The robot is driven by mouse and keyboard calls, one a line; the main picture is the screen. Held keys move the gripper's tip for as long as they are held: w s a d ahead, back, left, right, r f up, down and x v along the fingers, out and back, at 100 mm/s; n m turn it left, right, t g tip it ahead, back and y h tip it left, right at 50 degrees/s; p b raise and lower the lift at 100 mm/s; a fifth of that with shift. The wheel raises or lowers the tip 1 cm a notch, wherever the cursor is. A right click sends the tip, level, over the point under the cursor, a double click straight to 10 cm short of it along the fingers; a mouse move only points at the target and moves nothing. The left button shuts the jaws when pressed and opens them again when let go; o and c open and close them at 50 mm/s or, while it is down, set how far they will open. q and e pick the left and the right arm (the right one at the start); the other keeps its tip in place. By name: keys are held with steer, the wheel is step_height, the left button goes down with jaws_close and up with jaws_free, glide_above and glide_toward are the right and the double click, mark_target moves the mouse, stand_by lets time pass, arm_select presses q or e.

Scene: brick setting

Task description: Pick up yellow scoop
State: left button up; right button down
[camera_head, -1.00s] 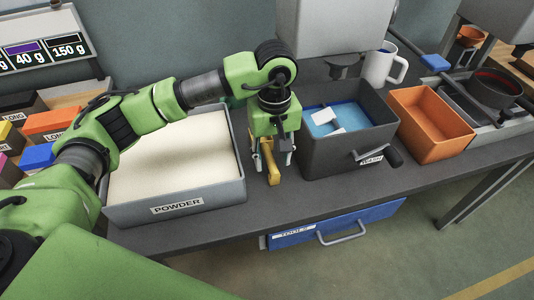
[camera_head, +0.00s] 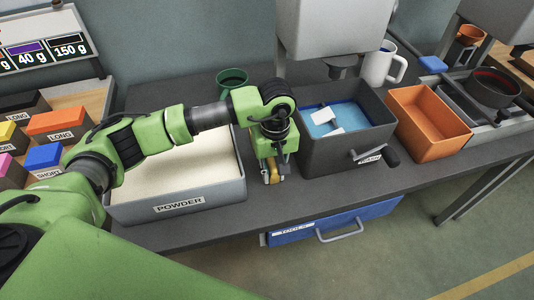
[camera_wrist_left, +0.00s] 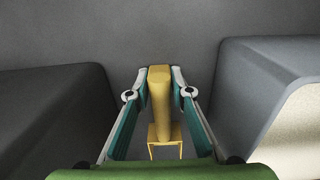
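The yellow scoop (camera_head: 274,173) is in the gap on the dark counter between the powder tray and the dark grey wash bin. In the head view my left gripper (camera_head: 274,178) points down over it and hides most of it. In the left wrist view the yellow scoop (camera_wrist_left: 160,95) stands between the two teal-padded fingers of my left gripper (camera_wrist_left: 161,78). The fingertips press against both sides of its handle. I cannot tell whether it is clear of the counter. My right gripper is not in view.
The powder tray (camera_head: 226,190) is close on the left and the wash bin (camera_head: 340,157) close on the right. An orange bin (camera_head: 431,140), a white mug (camera_head: 381,68) and a green cup (camera_head: 231,79) stand around. A blue drawer (camera_head: 335,225) is under the counter.

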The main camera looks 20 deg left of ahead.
arm_select(q)
jaws_close()
steer(key=shift+r, duration=0.3)
step_height(320, 180, up, 8)
steer(key=shift+r+b, duration=0.25)
steer(key=shift+b, duration=0.7)
steer(key=shift+r, duration=0.5)
